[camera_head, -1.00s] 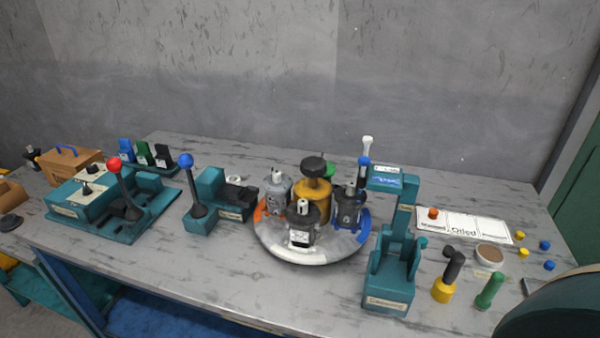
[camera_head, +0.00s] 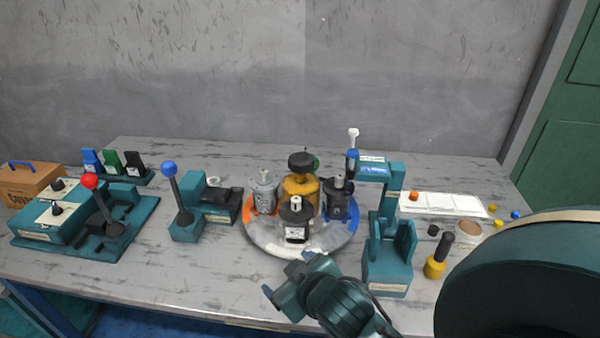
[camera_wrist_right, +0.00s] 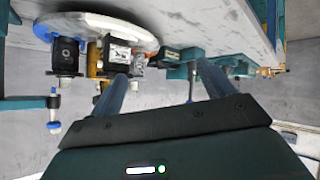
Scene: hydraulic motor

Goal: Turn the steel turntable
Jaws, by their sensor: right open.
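The steel turntable (camera_head: 262,240) is a round grey disc with orange, white and blue sections at its rim, in the middle of the bench. It carries grey, black and dark blue motors around a yellow centre post with a black knob (camera_head: 301,160). In the right wrist view, which is upside down, the turntable (camera_wrist_right: 150,40) is at the upper left. My right gripper (camera_head: 288,275) is open and empty, in front of the turntable near the bench's front edge; its fingers (camera_wrist_right: 162,88) are spread in the wrist view. My left gripper is out of view.
A teal press (camera_head: 388,265) stands right of the turntable. A teal fixture with a blue-knobbed lever (camera_head: 187,228) stands to its left, and a red-knobbed lever station (camera_head: 100,230) farther left. My right arm covers the bench's right front.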

